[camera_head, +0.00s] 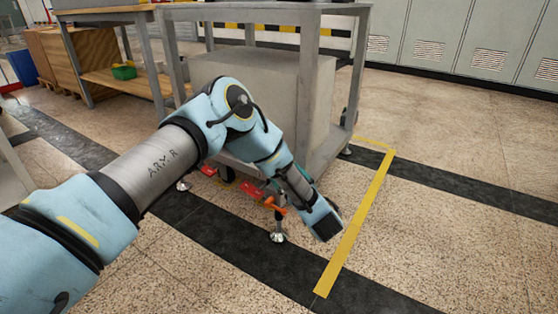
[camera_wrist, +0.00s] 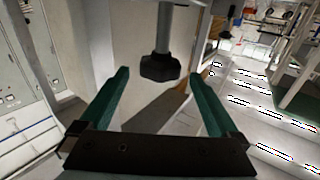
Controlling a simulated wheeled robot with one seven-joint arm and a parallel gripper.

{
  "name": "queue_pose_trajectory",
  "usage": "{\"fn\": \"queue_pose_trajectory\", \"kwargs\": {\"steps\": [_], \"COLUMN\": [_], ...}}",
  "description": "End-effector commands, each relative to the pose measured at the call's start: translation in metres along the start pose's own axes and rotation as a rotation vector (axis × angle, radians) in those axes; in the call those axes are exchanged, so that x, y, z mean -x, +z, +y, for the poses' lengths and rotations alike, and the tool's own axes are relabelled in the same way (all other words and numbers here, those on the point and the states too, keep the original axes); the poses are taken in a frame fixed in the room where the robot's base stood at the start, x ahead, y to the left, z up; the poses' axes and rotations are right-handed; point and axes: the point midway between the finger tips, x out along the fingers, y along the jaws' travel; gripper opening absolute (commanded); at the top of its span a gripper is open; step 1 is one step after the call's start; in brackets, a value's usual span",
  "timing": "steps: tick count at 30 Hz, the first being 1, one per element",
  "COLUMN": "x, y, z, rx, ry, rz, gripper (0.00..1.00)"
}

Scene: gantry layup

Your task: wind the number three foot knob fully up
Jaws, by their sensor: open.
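In the head view, a levelling foot (camera_head: 278,237) stands on the floor by the near corner of the grey cart, with an orange part (camera_head: 274,205) above it. My arm reaches down beside this corner, and my gripper is mostly hidden there. In the wrist view, my gripper (camera_wrist: 160,75) is open, its two teal fingers apart and empty. A dark faceted knob (camera_wrist: 160,68) on a grey stem (camera_wrist: 164,28) appears ahead, between the fingertips in the picture. I see no contact, and I cannot read any foot number.
The grey cart (camera_head: 308,95) carries a large grey block (camera_head: 262,88). Another foot (camera_head: 183,185) stands further left, with red parts (camera_head: 253,192) along the cart's lower edge. Yellow tape (camera_head: 355,225) marks the floor. Open floor lies to the right; cabinets (camera_head: 430,40) line the back.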

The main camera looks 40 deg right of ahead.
Motion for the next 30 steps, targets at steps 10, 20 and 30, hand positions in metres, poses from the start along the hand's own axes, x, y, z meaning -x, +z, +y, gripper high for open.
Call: {"fn": "queue_pose_trajectory", "kwargs": {"steps": [10,20,30], "x": [0.034,0.032,-0.051], "y": [0.000,-0.002,-0.056], "z": [0.000,0.000,-0.006], "rx": [0.000,0.005,0.098], "ry": [-0.001,0.004,0.201], "rz": [0.000,0.000,-0.060], "gripper": [0.97,0.97,0.97]}}
